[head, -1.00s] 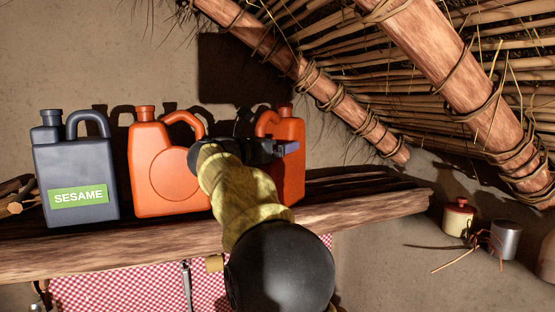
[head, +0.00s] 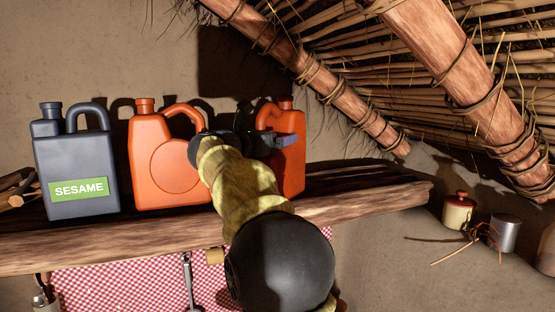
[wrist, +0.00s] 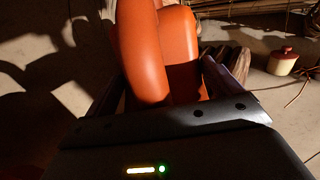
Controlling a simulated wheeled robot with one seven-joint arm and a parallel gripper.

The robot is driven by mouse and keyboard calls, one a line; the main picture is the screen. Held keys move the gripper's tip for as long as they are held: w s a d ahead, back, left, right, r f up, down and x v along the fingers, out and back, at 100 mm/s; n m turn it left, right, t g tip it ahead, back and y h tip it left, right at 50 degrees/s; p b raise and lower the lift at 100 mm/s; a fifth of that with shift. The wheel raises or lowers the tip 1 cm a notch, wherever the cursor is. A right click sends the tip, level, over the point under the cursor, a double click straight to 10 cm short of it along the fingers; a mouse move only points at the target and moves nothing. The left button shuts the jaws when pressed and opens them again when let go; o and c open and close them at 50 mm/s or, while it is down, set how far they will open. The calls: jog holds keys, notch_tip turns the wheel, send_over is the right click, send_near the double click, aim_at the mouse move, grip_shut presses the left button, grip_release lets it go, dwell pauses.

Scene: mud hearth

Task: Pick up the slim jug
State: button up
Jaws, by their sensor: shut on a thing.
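The slim orange jug (head: 292,172) stands upright on the wooden shelf, the rightmost of the jugs in the head view. My gripper (head: 277,141) is shut on its upper part, at the handle side. My arm covers the jug's lower left in the head view. In the wrist view the orange handle and body of the jug (wrist: 183,50) fill the space between the two dark fingers of my gripper (wrist: 165,75). I cannot see a gap under the jug.
A wide orange jug (head: 160,165) stands just left of my gripper, and a dark SESAME jug (head: 75,150) further left. The shelf (head: 130,240) is free to the right. Sloping roof poles (head: 320,85) hang above right. A cream pot (head: 458,212) and metal cup (head: 504,232) sit lower right.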

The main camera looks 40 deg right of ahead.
jog(key=shift+r, duration=0.2)
jog(key=shift+r, duration=4.9)
jog(key=shift+r+p, duration=0.1)
jog(key=shift+p, duration=0.2)
jog(key=shift+r+p, duration=2.8)
jog(key=shift+r, duration=0.15)
